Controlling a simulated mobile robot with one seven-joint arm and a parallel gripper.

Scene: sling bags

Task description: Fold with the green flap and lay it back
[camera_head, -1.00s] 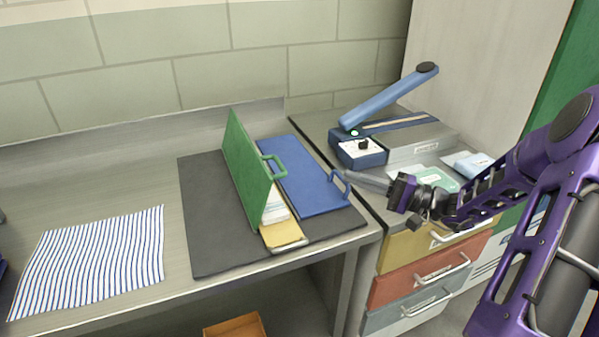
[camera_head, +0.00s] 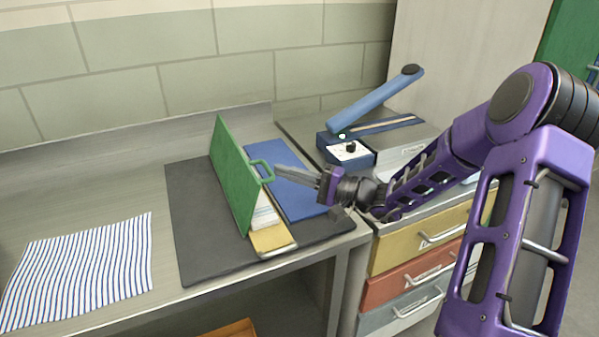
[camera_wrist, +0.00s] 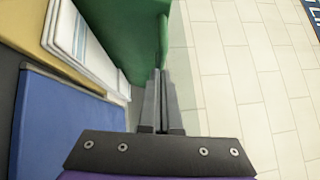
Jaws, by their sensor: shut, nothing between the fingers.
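The green flap (camera_head: 235,178) stands up nearly vertical on the dark mat, with a green handle (camera_head: 262,168) on its right face. The flap also shows in the wrist view (camera_wrist: 125,35). The blue flap (camera_head: 295,190) lies flat to its right. A yellow panel (camera_head: 271,238) lies at the front, and a white folded stack (camera_head: 264,213) sits beside the green flap's base. My gripper (camera_head: 280,172) is shut and empty, above the blue flap and close to the green handle. In the wrist view the closed fingers (camera_wrist: 158,85) point toward the green flap; contact cannot be told.
The dark mat (camera_head: 200,255) lies on a grey bench. A striped cloth (camera_head: 80,265) lies at the left. A blue sealing machine (camera_head: 350,150) with a raised arm stands behind right, above coloured drawers (camera_head: 430,240). The wall is behind.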

